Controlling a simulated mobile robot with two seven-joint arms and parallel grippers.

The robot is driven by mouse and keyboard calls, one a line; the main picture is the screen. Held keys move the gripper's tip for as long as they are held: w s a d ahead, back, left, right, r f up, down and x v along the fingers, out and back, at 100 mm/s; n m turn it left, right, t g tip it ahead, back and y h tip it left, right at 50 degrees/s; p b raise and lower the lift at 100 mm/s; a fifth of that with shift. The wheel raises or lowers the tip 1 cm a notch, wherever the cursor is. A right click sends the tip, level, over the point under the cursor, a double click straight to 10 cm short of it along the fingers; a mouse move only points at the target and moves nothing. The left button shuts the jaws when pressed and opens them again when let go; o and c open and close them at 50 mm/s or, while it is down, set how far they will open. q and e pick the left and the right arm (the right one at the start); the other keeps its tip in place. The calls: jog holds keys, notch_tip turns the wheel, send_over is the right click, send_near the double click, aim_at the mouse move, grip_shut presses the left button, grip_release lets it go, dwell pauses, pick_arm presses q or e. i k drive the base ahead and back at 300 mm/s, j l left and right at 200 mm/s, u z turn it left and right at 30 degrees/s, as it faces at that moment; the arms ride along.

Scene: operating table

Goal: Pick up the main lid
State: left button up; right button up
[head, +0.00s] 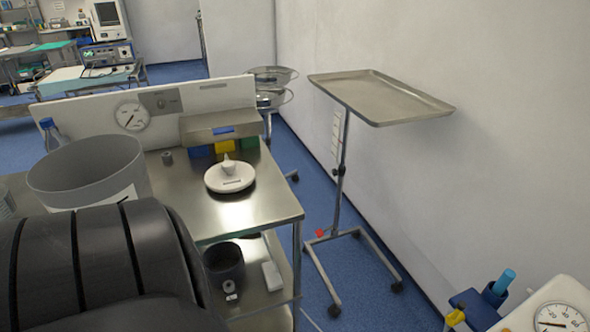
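A white round lid-like piece (230,177) with a raised knob in its middle lies on the steel table (265,205), right of the large grey bucket. It is the only thing in view that looks like a lid. The large grey cylindrical container (88,180) stands open on the table to its left. A black ribbed arm link, apparently mine, fills the lower left and hides the container's lower part and the table's near left. Neither gripper is in view.
Behind the lid stand a small steel rack with coloured bins (220,127) and a panel with a gauge (131,116). A wheeled stand holds an empty tray (385,97) to the right, with blue floor between.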

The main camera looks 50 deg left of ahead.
aim_at(227, 176)
jog(key=u, duration=2.25)
